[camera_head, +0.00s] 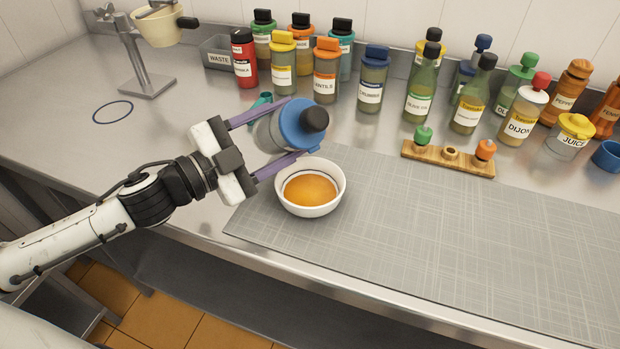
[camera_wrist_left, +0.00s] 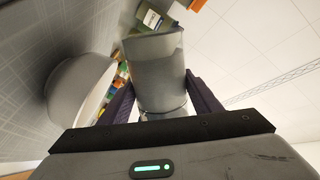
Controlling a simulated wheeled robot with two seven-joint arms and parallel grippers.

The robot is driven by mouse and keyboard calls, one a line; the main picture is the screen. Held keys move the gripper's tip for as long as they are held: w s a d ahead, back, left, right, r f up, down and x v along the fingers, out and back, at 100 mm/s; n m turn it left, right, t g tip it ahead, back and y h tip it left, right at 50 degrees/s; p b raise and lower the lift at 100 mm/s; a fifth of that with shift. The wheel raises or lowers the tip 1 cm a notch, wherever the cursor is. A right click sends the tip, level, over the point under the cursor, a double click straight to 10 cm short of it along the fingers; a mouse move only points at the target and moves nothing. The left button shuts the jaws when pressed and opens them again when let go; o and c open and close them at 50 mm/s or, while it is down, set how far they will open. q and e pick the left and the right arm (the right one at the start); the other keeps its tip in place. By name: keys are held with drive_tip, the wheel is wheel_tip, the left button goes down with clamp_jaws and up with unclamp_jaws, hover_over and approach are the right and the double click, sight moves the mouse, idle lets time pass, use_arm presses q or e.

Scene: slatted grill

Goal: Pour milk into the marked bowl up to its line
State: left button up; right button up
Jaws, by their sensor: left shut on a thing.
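A white bowl (camera_head: 309,205) with a dark line around its inside stands on the near left part of the grey mat. Orange-brown liquid (camera_head: 310,190) lies in it, its surface below the line. My left gripper (camera_head: 283,133) is shut on a grey bottle (camera_head: 265,133) with a blue collar and black cap. The bottle is tilted, its capped end pointing right, above and behind the bowl. No label shows on it, and no stream is visible. The bottle (camera_wrist_left: 158,75) and bowl (camera_wrist_left: 78,90) also show in the left wrist view. My right gripper is out of view.
Several labelled bottles stand along the back wall, with a grey WASTE bin (camera_head: 216,53) at left. A wooden rack (camera_head: 448,160) with stoppers borders the mat (camera_head: 430,230). A stand (camera_head: 145,80) holds a cream cup. The mat's right side is clear.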

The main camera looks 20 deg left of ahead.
use_arm(q)
drive_tip(key=shift+r+m, duration=0.4)
drive_tip(key=shift+m, duration=0.1)
idle(0.8)
drive_tip(key=shift+s+d+f+m+b, duration=0.1)
drive_tip(key=shift+f+m+b, duration=0.2)
drive_tip(key=shift+m+b, duration=0.55)
idle(2.5)
drive_tip(key=shift+r, duration=0.15)
idle(2.3)
